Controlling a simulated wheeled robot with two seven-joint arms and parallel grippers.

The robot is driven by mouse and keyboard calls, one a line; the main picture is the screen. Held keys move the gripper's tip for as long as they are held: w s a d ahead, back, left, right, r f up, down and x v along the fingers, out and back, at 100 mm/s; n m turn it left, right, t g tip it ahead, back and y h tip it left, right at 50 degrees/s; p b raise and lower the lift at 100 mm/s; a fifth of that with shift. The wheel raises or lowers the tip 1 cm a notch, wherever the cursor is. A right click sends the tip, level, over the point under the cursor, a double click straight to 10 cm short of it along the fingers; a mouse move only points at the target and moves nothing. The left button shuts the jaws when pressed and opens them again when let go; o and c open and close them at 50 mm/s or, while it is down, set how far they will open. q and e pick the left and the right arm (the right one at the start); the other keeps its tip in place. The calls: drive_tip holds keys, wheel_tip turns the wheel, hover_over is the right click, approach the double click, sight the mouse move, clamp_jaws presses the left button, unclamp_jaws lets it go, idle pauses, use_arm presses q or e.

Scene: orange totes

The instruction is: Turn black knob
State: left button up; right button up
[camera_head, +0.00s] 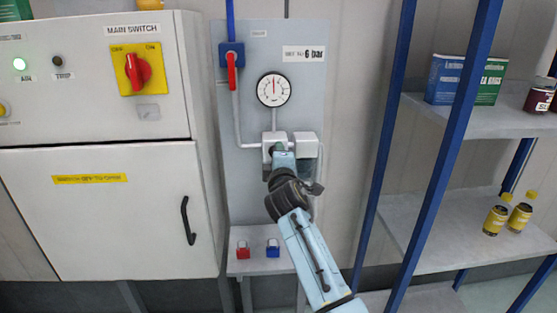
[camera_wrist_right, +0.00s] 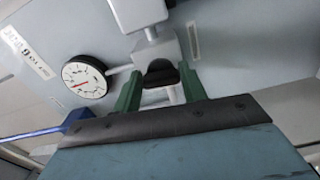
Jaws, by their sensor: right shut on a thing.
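The black knob (camera_wrist_right: 160,72) is on a white regulator block below the pressure gauge (camera_head: 274,90). In the right wrist view it sits between the two green fingers of my right gripper (camera_wrist_right: 159,78), which is shut on it. In the head view my right gripper (camera_head: 279,152) reaches up to the block and hides most of the knob. The gauge (camera_wrist_right: 85,77) also shows in the right wrist view. Its needle points roughly upward in the head view. A label (camera_head: 304,54) beside it reads "6 bar" at its end. My left gripper is not in view.
A blue valve with a red lever (camera_head: 232,72) is upper left of the gauge. A cabinet (camera_head: 90,215) with a red main switch (camera_head: 137,70) stands left. Blue shelf posts (camera_head: 385,150) stand right. Red and blue padlocks (camera_head: 243,252) sit on the ledge below.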

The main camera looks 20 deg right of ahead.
drive_tip(key=shift+f+m, duration=0.1)
drive_tip(key=shift+m, duration=0.5)
drive_tip(key=o, duration=1)
drive_tip(key=v, duration=1.3)
drive_tip(key=shift+s+a+p, duration=0.1)
drive_tip(key=shift+s+p, duration=0.05)
drive_tip(key=shift+p, duration=0.15)
